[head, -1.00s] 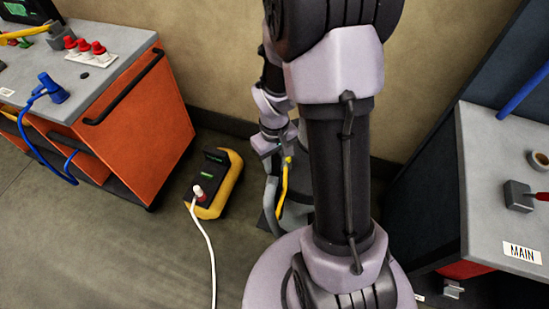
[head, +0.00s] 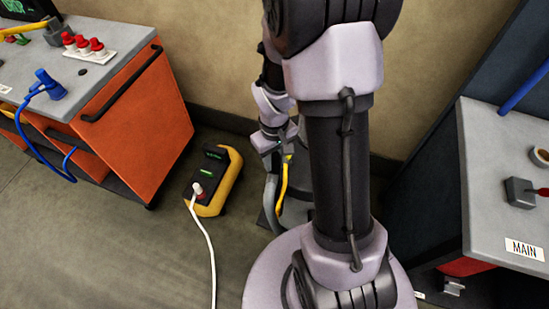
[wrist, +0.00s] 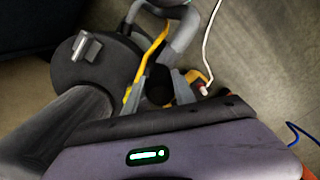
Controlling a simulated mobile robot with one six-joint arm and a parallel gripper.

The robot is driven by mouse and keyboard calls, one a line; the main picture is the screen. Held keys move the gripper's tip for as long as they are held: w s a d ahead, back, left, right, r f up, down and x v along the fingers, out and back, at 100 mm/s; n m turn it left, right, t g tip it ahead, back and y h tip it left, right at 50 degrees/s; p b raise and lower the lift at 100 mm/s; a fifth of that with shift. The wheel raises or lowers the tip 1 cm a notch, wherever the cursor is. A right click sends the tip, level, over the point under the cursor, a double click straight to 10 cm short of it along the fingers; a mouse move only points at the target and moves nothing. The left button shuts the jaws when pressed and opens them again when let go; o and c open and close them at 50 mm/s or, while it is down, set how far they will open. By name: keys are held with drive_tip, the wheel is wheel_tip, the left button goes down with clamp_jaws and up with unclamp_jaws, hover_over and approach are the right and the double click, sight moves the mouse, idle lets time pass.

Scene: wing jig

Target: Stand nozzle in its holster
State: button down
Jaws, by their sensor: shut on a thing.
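My gripper (wrist: 160,90) is shut on a dark piece that I take to be the nozzle (wrist: 158,82); it sits between the two grey fingers in the wrist view. In the head view my gripper (head: 281,160) is low near the wall, partly behind my own arm. A curved grey hose (wrist: 184,34) and a yellow strip (wrist: 152,57) run close by the fingers. The yellow strip also shows in the head view (head: 284,182). A dark disc with a grey metal block (wrist: 90,46) lies left of the fingers; I cannot tell whether this is the holster.
A yellow and black box (head: 222,186) with a white cable (head: 205,238) stands on the floor left of the gripper. An orange cart (head: 150,130) stands further left. A grey-topped bench (head: 495,160) is at the right.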

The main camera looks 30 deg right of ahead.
sight(274, 170)
drive_tip(key=shift+f+b, duration=0.3)
drive_tip(key=shift+f, duration=0.25)
drive_tip(key=shift+f+b, duration=1.9)
drive_tip(key=shift+f, duration=0.4)
drive_tip(key=shift+f+b, duration=1.75)
drive_tip(key=shift+f, duration=0.15)
drive_tip(key=c, duration=0.9)
unclamp_jaws()
drive_tip(key=shift+c, duration=0.2)
wheel_tip(274, 170, up, 18)
drive_tip(key=p, duration=0.8)
drive_tip(key=shift+f, duration=0.2)
